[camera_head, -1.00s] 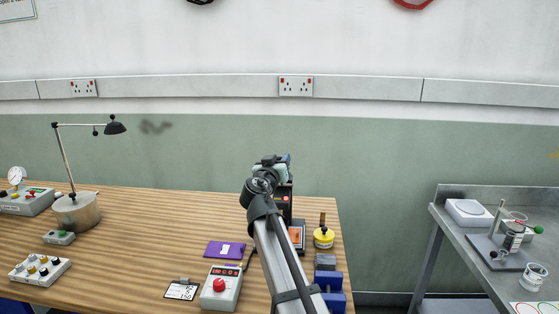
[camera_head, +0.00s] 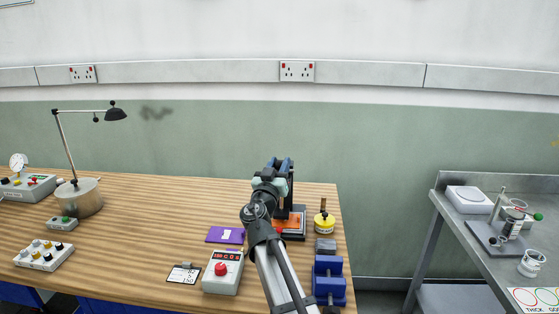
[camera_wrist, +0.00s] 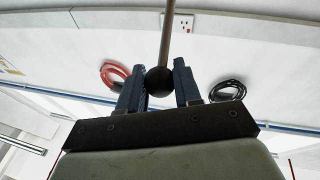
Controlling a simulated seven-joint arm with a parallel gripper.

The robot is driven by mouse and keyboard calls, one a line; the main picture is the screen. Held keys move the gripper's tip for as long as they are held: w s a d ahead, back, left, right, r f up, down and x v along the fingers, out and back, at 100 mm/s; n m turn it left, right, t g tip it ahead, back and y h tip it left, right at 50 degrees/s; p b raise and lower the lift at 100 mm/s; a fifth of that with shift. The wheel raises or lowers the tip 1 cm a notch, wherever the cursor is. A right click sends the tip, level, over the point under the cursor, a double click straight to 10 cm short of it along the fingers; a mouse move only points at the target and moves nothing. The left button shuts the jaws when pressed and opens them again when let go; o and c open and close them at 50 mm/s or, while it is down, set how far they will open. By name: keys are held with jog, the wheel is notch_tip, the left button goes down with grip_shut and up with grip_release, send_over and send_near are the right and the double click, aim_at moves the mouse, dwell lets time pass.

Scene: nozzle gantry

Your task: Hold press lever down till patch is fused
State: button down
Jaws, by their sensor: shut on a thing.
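The press (camera_head: 297,222) stands near the right end of the wooden bench, partly hidden by my arm. An orange piece (camera_head: 289,224) shows on its dark base. In the wrist view, the press lever (camera_wrist: 166,35) is a thin rod ending in a dark ball knob (camera_wrist: 158,81). My gripper (camera_wrist: 158,76) has its two fingers on either side of the knob and is shut on it. In the head view, my gripper (camera_head: 281,168) is above the press, and the lever is hidden. I cannot make out whether the patch is fused.
A control box with a red button (camera_head: 221,269), a purple piece (camera_head: 225,235) and a label card (camera_head: 184,273) lie left of my arm. A yellow pot (camera_head: 324,223) and a blue vise (camera_head: 328,281) stand right.

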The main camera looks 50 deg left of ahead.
notch_tip(320, 180, down, 9)
jog(key=s+d, duration=0.2)
dwell(0.4)
jog(key=shift+f, duration=0.1)
jog(key=c, duration=0.8)
grip_release()
jog(key=shift+w, duration=0.1)
jog(key=v, duration=1.3)
jog(key=shift+s+d, duration=0.2)
jog(key=shift+s, duration=0.15)
